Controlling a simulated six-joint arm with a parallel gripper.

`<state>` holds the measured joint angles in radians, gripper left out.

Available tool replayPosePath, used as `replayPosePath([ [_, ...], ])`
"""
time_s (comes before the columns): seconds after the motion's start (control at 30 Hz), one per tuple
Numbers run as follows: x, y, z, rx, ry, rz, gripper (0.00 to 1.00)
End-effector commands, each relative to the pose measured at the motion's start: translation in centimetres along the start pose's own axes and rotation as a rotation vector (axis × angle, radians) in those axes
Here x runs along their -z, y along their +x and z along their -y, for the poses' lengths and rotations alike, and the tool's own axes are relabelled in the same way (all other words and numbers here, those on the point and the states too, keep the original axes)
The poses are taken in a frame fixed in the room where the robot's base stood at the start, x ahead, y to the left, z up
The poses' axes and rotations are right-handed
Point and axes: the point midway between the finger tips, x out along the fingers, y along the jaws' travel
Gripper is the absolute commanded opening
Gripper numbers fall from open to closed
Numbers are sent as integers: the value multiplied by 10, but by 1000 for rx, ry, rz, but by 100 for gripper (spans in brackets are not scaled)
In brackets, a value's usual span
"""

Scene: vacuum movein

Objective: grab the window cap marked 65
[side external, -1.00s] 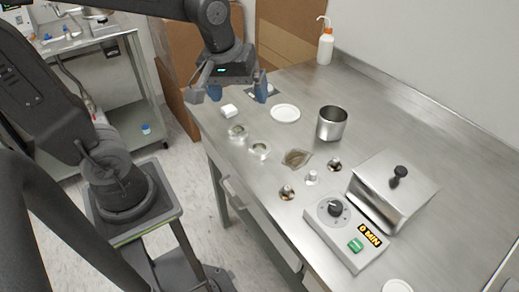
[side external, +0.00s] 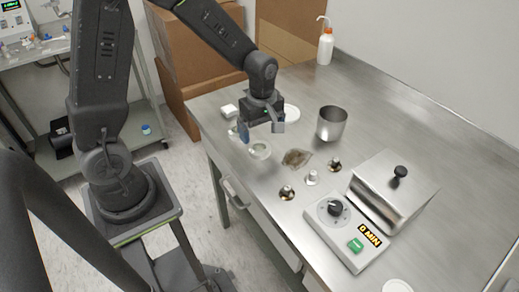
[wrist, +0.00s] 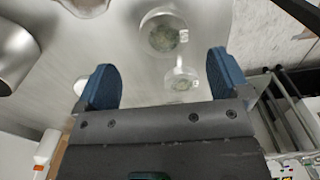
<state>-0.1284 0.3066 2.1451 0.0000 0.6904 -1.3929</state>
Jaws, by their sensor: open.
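Two round window caps with pale rims and greyish centres lie on the steel table. The nearer one (side external: 260,150) shows in the side view, just below my gripper (side external: 261,131); the other is mostly hidden behind a finger there. In the wrist view, one cap (wrist: 164,34) lies beyond the fingertips and the second (wrist: 181,81) lies between the blue finger pads, nearer the right one. Each cap has a small pale tag, but I cannot read its number. My gripper, also in the wrist view (wrist: 165,78), is open, empty and pointing down above the table.
A steel cup (side external: 331,124), a white dish (side external: 292,114) and a small white block (side external: 230,110) stand near my gripper. A brownish mesh piece (side external: 297,158), small metal parts (side external: 312,178), a timer box (side external: 345,232) and a lidded steel box (side external: 392,189) lie toward the front right.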

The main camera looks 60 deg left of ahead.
Motion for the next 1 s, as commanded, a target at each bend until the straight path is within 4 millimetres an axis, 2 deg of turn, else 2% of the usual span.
replayPosePath([
  [0.17,0,12,1,1,1,0,95],
  [0.5,-2,56,5,3,2,1,95],
  [0.8,-2,60,5,-1,1,0,95],
  [1.0,-2,60,5,-1,1,0,76],
])
